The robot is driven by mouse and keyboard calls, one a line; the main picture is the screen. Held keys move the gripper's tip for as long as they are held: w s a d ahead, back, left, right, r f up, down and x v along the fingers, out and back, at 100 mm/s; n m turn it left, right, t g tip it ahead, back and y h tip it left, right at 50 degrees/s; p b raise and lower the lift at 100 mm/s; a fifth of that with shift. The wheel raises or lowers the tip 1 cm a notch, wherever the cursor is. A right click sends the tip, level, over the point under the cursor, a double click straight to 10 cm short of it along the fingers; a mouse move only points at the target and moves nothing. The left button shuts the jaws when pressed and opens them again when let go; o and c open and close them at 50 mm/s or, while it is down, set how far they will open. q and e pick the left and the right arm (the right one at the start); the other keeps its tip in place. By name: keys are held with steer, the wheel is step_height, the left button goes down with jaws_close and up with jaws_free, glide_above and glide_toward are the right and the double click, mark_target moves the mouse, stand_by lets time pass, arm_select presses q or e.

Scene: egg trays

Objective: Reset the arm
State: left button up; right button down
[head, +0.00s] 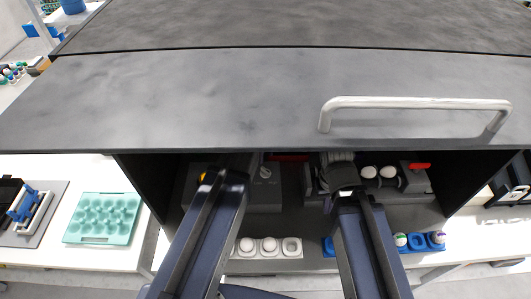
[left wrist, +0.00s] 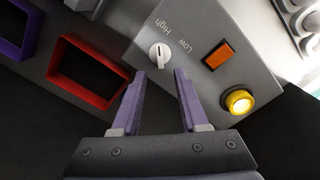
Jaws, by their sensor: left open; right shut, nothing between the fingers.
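My left arm reaches into the dark open-fronted cabinet in the head view, with its gripper (head: 250,163) mostly hidden under the hood's edge. In the left wrist view the left gripper (left wrist: 160,78) is open and empty. Its purple fingers point at a white knob (left wrist: 160,52) marked Low and High on a grey control box (left wrist: 190,28); whether they touch it cannot be told. An orange switch (left wrist: 218,55) and a lit yellow button (left wrist: 238,101) are beside the knob. My right gripper (head: 342,180) is shut and empty inside the cabinet, its fingertips hard to see.
The hood (head: 210,100) with its metal handle (head: 415,103) overhangs both arms. A white egg holder (head: 264,256) and a blue holder (head: 414,251) lie at the cabinet's front. A teal egg tray (head: 103,239) is left.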

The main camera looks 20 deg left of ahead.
stand_by(0.3)
arm_select(q)
steer(key=s+d+f+m+b, duration=0.1)
steer(key=s+d+m, duration=0.4)
steer(key=s+m, duration=0.2)
steer(key=s+d+f+m+y+b, duration=0.1)
steer(key=s+d+f+m+b, duration=0.1)
steer(key=s+d+m, duration=0.3)
steer(key=shift+s+d+f+m, duration=0.15)
steer(key=shift+s+d+m, duration=0.25)
steer(key=shift+s+m, duration=1.3)
steer(key=shift+w+m, duration=0.3)
steer(key=shift+w, duration=0.05)
